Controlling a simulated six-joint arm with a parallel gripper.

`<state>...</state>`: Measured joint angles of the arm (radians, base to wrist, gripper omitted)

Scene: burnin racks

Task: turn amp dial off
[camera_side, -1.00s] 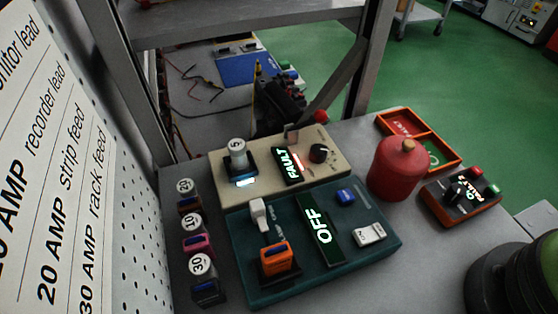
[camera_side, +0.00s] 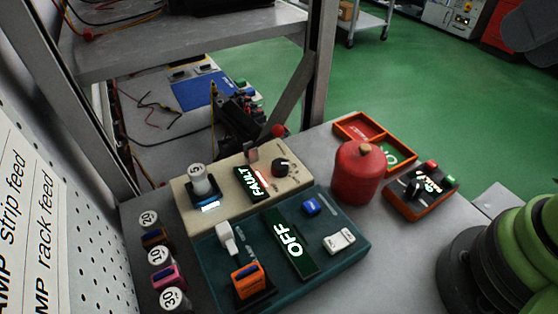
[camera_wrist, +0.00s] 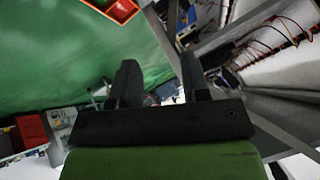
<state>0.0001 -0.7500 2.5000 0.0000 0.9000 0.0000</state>
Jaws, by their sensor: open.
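A black round knob (camera_side: 282,167) sits on the cream panel (camera_side: 188,207), right of a lit FAULT display. A second dark knob (camera_side: 413,190) sits on a small orange-edged box (camera_side: 441,203) at the right, beside another lit display. The teal panel (camera_side: 350,258) in front has a lit OFF display (camera_side: 289,243) and lettering that seems to include AMP. I cannot tell which knob is the amp dial. My gripper (camera_wrist: 158,75) is open and empty in the wrist view, away from the panels. Its fingers do not show in the side view.
A red canister (camera_side: 357,176) stands between the panels and the orange box. An orange divided tray (camera_side: 362,118) lies behind it. Numbered fuses, one marked 20 (camera_side: 150,222), line the left edge beside a white pegboard. A metal rack post (camera_side: 318,70) rises behind the bench (camera_side: 150,200).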

